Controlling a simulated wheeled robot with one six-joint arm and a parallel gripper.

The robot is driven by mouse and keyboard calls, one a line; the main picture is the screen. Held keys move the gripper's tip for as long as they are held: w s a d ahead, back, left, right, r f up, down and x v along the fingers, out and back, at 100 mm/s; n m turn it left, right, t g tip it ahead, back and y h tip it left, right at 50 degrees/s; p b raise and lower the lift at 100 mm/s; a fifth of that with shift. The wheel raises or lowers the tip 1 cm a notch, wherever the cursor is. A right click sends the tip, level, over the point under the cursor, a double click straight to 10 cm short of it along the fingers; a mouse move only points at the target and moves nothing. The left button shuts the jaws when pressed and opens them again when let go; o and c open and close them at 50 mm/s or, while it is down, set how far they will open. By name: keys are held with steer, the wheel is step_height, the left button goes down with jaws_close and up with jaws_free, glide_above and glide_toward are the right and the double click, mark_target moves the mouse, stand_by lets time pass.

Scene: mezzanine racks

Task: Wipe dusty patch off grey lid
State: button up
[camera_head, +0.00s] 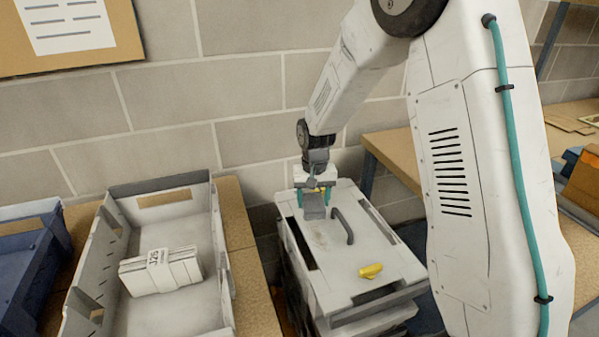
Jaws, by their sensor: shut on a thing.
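The grey lid (345,285) tops a stack of crates in the middle, with a dark handle (345,226) on it. My gripper (316,190) is over the far left part of the lid, shut on a grey block (313,206). The block is at or just above the lid's surface; I cannot tell whether it touches. A faint, slightly darker smudge (321,240) shows on the lid just in front of the block; it may be the dusty patch. The block may hide part of it.
A brick wall (250,85) rises close behind.

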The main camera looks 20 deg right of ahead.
mark_target(304, 201)
steer(key=r+m, duration=0.2)
steer(key=m, duration=0.2)
steer(key=w+a+r+m, duration=0.1)
steer(key=m, duration=0.3)
steer(key=a+r+m, duration=0.1)
steer(key=r+m, duration=0.1)
steer(key=m, duration=0.2)
steer(key=shift+w+a+r, duration=0.15)
steer(key=shift+w+r, duration=0.05)
steer(key=shift+r, duration=0.1)
steer(key=m, duration=0.1)
steer(key=r+m, duration=0.1)
steer(key=shift+w+a+r+m, duration=0.1)
steer(key=shift+a+r+m, duration=0.1)
steer(key=shift+m, duration=0.2)
steer(key=shift+f, duration=3.5)
